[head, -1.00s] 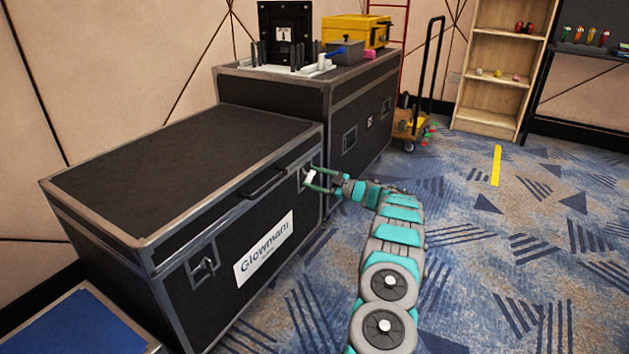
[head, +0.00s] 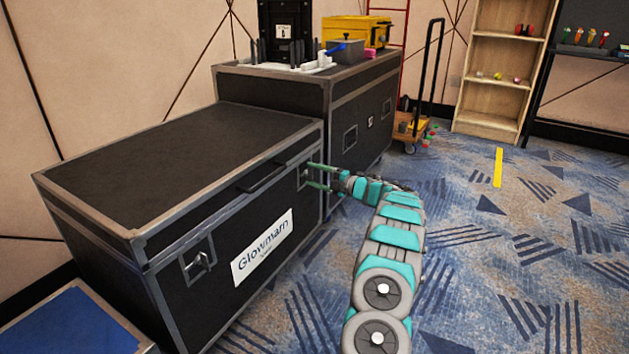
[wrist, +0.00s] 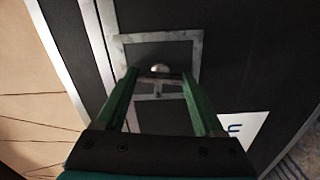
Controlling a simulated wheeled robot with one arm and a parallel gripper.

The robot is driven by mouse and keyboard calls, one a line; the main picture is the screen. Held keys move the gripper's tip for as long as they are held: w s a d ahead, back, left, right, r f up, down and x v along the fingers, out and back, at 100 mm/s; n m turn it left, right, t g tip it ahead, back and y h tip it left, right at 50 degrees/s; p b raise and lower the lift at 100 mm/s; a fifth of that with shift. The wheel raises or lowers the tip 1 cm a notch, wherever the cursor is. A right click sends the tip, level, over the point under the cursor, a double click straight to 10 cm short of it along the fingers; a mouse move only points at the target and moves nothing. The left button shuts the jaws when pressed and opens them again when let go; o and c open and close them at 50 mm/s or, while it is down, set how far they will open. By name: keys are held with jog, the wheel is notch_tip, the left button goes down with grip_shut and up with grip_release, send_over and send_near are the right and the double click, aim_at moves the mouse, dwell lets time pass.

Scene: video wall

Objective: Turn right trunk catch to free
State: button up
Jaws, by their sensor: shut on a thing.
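The black trunk (head: 180,170) has metal edges and stands closed at left in the head view. Its right catch sits in a square metal recess near the front's right end. In the wrist view the catch (wrist: 160,70) shows as a small metal knob and bar within the recess frame.
A taller black case (head: 345,110) stands behind the trunk, with a yellow box (head: 357,30) on top. A blue-topped case (head: 70,325) is at the lower left. A hand cart (head: 412,130) and wooden shelf (head: 498,75) stand farther back. The carpet at right is clear.

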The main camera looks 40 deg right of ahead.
jog(key=shift+f+n+b, duration=0.1)
jog(key=shift+n+b, duration=0.35)
jog(key=shift+n, duration=0.35)
jog(key=o, duration=1.4)
jog(key=v, duration=0.8)
jog(key=shift+p, duration=0.35)
